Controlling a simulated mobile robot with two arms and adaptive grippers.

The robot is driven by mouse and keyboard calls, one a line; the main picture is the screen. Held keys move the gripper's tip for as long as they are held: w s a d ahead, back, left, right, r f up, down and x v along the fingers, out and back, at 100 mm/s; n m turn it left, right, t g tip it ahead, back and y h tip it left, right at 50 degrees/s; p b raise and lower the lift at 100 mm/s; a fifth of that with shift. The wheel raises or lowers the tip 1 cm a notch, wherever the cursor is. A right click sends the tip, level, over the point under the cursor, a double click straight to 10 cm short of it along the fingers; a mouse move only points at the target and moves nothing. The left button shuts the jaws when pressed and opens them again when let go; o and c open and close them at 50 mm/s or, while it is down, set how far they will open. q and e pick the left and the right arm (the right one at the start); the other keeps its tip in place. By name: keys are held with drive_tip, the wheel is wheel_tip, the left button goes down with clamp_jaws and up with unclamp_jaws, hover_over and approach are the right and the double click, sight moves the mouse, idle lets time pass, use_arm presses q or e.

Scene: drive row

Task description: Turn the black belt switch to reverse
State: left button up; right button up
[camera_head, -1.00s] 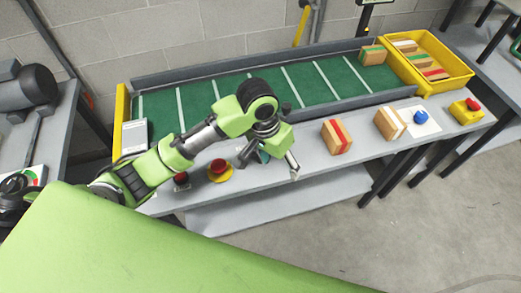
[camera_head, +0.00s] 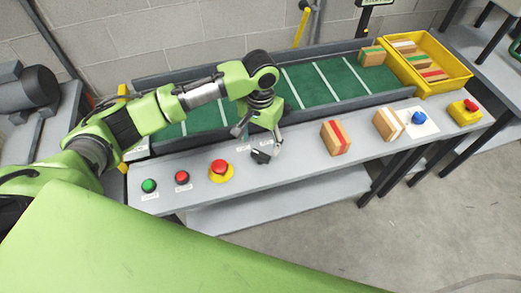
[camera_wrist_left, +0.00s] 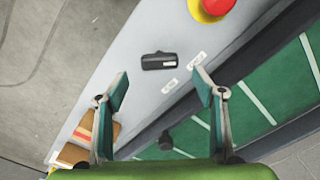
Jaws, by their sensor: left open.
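The black belt switch (camera_head: 261,156) sits on the grey ledge in front of the green conveyor belt (camera_head: 315,84). In the left wrist view the switch (camera_wrist_left: 159,61) is a dark bar with a light mark near one end, with two small white labels beside it. My left gripper (camera_head: 259,142) is open and empty over the ledge at the switch. In the left wrist view its two fingers (camera_wrist_left: 161,86) are spread wide, and the switch shows beyond and between their tips. I cannot tell the exact height gap. My right gripper is not in view.
A green button (camera_head: 149,186), a red button (camera_head: 182,177) and a red stop button on yellow (camera_head: 219,168) are left of the switch. Striped blocks (camera_head: 336,137) (camera_head: 389,125), a blue knob (camera_head: 419,118) and a yellow box with a red button (camera_head: 465,112) are right.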

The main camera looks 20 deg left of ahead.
sight(260, 154)
use_arm(q)
wheel_tip(260, 154, down, 6)
drive_tip(key=shift+r, duration=0.1)
drive_tip(key=shift+p, duration=0.3)
drive_tip(key=c, duration=1.1)
